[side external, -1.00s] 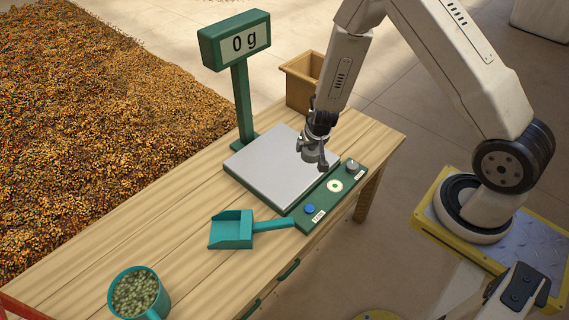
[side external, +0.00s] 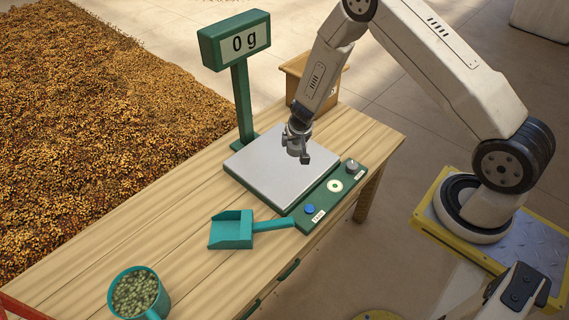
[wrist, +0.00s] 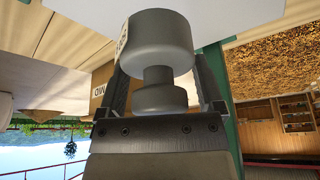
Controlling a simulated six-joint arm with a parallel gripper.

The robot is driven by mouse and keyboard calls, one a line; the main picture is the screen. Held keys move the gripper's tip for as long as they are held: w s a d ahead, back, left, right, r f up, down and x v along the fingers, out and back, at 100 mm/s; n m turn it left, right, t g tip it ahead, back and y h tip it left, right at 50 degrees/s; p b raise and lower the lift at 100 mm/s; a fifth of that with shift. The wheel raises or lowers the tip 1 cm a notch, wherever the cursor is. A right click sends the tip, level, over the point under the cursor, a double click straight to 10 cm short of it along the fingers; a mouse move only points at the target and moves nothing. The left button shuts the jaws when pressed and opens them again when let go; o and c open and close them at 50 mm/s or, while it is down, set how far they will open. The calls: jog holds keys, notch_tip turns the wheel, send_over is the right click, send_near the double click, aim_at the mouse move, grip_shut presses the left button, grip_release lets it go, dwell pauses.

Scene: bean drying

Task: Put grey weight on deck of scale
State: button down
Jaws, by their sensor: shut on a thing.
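My gripper (side external: 297,150) is shut on the grey weight (wrist: 156,50), a smooth metal piece with two wide ends and a narrow neck, seen large between the fingers in the wrist view. In the side view the gripper hangs over the light grey deck (side external: 262,168) of the scale, with the weight mostly hidden by the fingers. A gap between the weight and the deck cannot be judged surely; it looks held above it. The scale's green display (side external: 244,42) on its post reads 0 g.
The scale's green control panel (side external: 325,198) has a blue button, a pale dial and a grey knob. A teal scoop (side external: 232,228) lies in front of the deck. A teal mug of beans (side external: 123,271) stands at the table's near left. A wooden box (side external: 300,88) is behind the scale.

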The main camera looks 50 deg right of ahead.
jog(key=shift+w+d+f, duration=0.1)
jog(key=shift+w+f, duration=0.15)
jog(key=shift+w, duration=0.25)
jog(key=shift+w+d+f, duration=0.1)
jog(key=shift+w+f, duration=0.1)
jog(key=shift+w, duration=0.3)
jog(key=shift+w+d+f, duration=0.2)
jog(key=shift+w+f, duration=1)
jog(key=shift+f, duration=0.2)
jog(key=shift+w+d+f, duration=0.15)
jog(key=shift+w+f, duration=1)
jog(key=shift+f, duration=0.2)
jog(key=shift+w+f, duration=0.2)
jog(key=shift+f, duration=1.55)
jog(key=shift+f, duration=0.1)
grip_release()
jog(key=shift+f, duration=0.1)
